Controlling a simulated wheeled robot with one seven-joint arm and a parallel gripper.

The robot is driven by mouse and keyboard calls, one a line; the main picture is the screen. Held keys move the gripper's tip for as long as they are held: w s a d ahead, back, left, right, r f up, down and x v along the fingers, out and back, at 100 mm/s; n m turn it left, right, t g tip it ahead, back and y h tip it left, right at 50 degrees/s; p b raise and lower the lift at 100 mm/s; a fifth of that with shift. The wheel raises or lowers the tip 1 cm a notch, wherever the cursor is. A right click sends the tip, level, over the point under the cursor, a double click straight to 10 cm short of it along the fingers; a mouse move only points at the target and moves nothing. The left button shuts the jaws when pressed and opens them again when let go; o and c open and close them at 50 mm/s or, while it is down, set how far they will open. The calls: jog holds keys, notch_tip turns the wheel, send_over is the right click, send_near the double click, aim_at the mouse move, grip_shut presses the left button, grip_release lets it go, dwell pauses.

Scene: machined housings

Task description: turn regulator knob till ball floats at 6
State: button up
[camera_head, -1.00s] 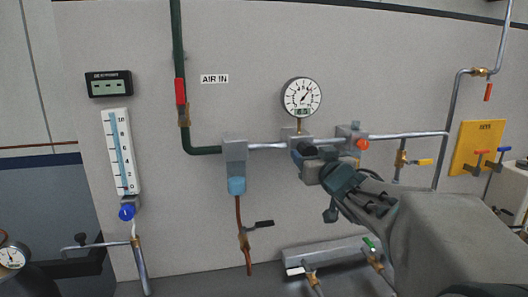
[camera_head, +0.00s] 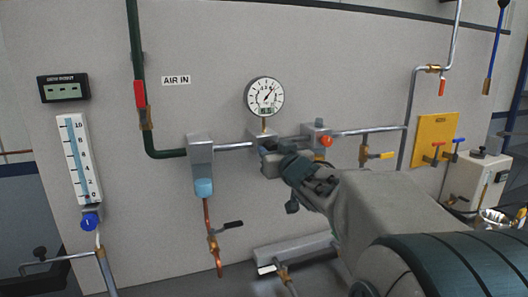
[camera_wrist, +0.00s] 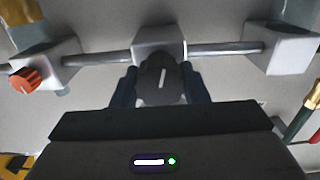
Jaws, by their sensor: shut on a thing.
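The dark round regulator knob (camera_wrist: 162,76) with a white pointer line shows in the wrist view, in front of the middle grey block. The line is near upright, leaning slightly. My gripper (camera_wrist: 160,84) is shut on the knob, one dark finger on each side. In the head view my gripper (camera_head: 270,162) reaches the regulator below the gauge and hides most of the knob. The flowmeter (camera_head: 79,158), a white scale with a pale blue tube, hangs at the left.
A round dial gauge (camera_head: 264,97) stands above the regulator. An orange-red knob (camera_head: 325,141) sits just right of my gripper. A light-blue-bottomed filter (camera_head: 204,187) hangs to the left. A blue knob (camera_head: 91,221) is under the flowmeter. Pipes run along the panel.

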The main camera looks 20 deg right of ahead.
jog(key=shift+n, duration=0.3)
jog(key=n+b, duration=0.3)
jog(key=n, duration=0.1)
jog(key=shift+f+n, duration=0.15)
jog(key=shift+n, duration=0.15)
jog(key=shift+n+b, duration=1.1)
jog(key=shift+n, duration=1.2)
jog(key=o, duration=1)
jog(key=shift+c, duration=0.2)
